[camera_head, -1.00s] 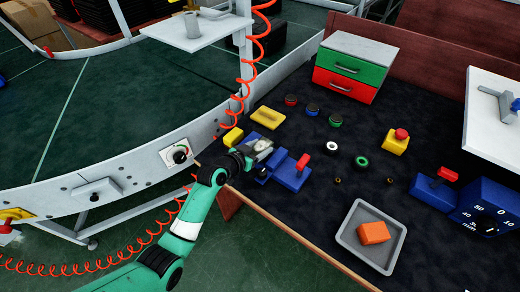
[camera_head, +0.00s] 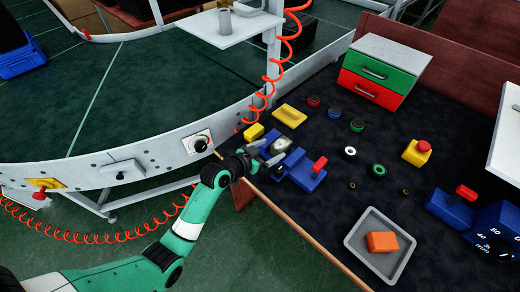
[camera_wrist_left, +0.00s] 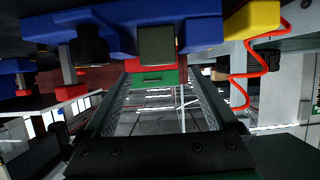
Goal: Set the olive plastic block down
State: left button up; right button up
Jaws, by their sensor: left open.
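The olive block (camera_head: 281,145) shows as a pale grey-olive piece on the blue fixture (camera_head: 302,172) at the table's left edge. In the left wrist view, which looks upside down, the olive block (camera_wrist_left: 156,46) is against the blue fixture (camera_wrist_left: 195,36), beyond the fingertips and lined up between them. My left gripper (camera_head: 268,157) is open beside the fixture, on its near left side. Its two fingers are spread with nothing between them in the left wrist view (camera_wrist_left: 165,100). My right gripper is not in view.
A yellow block (camera_head: 254,132) and a yellow tray-like piece (camera_head: 289,115) lie close to the fixture. A red lever (camera_head: 320,164) stands on the fixture. A grey tray (camera_head: 366,247) holds an orange block (camera_head: 382,242). A red-and-green drawer box (camera_head: 372,75) stands behind.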

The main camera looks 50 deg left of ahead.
pick_arm(q)
jog(key=p+v, duration=0.1)
jog(key=v, duration=0.5)
jog(key=shift+s+p, duration=0.3)
jog(key=shift+p, duration=0.1)
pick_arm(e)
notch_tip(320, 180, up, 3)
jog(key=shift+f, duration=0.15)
pick_arm(q)
jog(key=shift+d+r, duration=0.1)
jog(key=shift+r, duration=0.15)
